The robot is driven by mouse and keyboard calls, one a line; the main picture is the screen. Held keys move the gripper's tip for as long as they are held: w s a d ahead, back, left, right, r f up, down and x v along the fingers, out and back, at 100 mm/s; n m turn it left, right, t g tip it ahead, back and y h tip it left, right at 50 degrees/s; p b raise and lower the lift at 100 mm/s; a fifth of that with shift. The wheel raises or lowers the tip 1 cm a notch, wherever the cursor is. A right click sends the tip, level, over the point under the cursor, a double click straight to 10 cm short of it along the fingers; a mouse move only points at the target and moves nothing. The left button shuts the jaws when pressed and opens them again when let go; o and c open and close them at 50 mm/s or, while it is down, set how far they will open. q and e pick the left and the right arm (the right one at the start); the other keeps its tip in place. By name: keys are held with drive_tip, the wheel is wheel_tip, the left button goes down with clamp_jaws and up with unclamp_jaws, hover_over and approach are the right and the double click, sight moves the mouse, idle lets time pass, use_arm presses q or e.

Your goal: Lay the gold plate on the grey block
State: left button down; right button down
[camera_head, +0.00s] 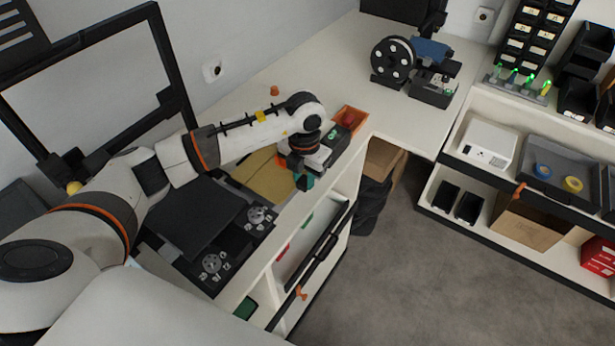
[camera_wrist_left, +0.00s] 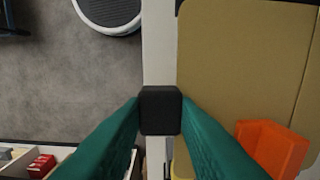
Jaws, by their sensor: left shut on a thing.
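My left gripper (camera_head: 304,180) has teal fingers and is above the front edge of the white worktop. In the left wrist view its fingertips (camera_wrist_left: 160,112) are shut on a small dark grey block (camera_wrist_left: 160,100) with rounded corners. A flat tan-gold sheet (camera_head: 262,180) lies on the worktop beside the gripper. It also fills much of the right of the left wrist view (camera_wrist_left: 235,70). I cannot tell whether this sheet is the gold plate. No other grey block can be made out clearly near it. My right gripper is not in view.
An orange piece (camera_wrist_left: 270,150) is beside the right finger. An orange bin (camera_head: 351,119) stands beyond the gripper. A black machine (camera_head: 195,225) is to the left, and a spool device (camera_head: 393,62) stands at the back. The worktop (camera_head: 300,76) has free room behind the arm.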

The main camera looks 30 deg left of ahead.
sight(286, 174)
use_arm(q)
drive_tip(key=shift+a, duration=0.15)
drive_tip(key=shift+w+a, duration=0.15)
drive_tip(key=shift+a, duration=0.55)
drive_tip(key=shift+f+b, duration=0.2)
drive_tip(key=shift+b, duration=0.25)
drive_tip(key=shift+f+b, duration=0.85)
drive_tip(key=shift+f, duration=0.2)
drive_tip(key=c, duration=1.1)
unclamp_jaws()
drive_tip(key=shift+o, duration=0.2)
drive_tip(key=shift+r, duration=0.1)
